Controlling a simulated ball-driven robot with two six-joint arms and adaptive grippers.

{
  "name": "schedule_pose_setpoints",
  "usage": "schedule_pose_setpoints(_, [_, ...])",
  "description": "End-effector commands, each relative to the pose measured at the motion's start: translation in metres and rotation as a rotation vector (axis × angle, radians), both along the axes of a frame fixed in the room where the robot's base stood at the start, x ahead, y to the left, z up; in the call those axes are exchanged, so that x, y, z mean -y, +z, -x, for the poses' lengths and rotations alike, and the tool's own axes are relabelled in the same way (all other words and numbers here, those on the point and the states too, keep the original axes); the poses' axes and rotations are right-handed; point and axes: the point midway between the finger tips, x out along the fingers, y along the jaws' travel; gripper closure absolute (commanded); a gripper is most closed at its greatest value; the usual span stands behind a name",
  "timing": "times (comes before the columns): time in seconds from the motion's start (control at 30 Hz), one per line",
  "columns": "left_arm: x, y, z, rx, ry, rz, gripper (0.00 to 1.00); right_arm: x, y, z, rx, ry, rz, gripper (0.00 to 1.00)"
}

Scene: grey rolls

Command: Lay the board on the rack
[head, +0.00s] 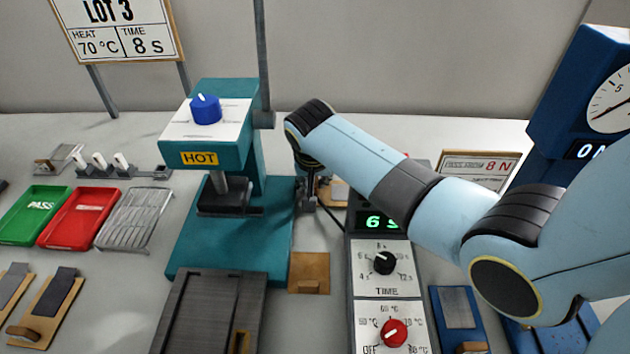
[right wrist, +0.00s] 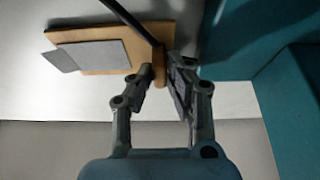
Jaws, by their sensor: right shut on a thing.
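My right gripper (head: 308,197) is beside the teal hot press, mostly under its own arm. In the right wrist view my right gripper (right wrist: 160,78) is shut on the peg handle of a tan board (right wrist: 95,50). A grey strip (right wrist: 90,55) lies on the board and sticks out past its far end. In the head view only a small part of this board (head: 340,192) shows behind my arm. The wire rack (head: 135,220) lies on the table left of the press, with nothing on it. My left gripper is in neither view.
The teal press (head: 205,150) marked HOT stands between the board and the rack. Green (head: 35,214) and red (head: 78,218) trays sit left of the rack. A control box (head: 385,290) stands right of the press. A bare tan block (head: 310,272) lies between them.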

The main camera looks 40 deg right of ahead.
Motion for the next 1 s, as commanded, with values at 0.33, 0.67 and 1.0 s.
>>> schedule_pose_setpoints(0.33, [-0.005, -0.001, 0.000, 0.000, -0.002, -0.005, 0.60, 0.000, -0.002, 0.000, 0.000, 0.000, 0.000, 0.63])
schedule_pose_setpoints(0.67, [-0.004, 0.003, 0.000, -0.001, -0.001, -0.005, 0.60, -0.003, 0.011, 0.002, 0.003, 0.000, 0.000, 0.63])
schedule_pose_setpoints(1.0, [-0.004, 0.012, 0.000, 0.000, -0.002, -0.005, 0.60, -0.022, 0.080, 0.023, 0.005, -0.001, -0.001, 0.63])
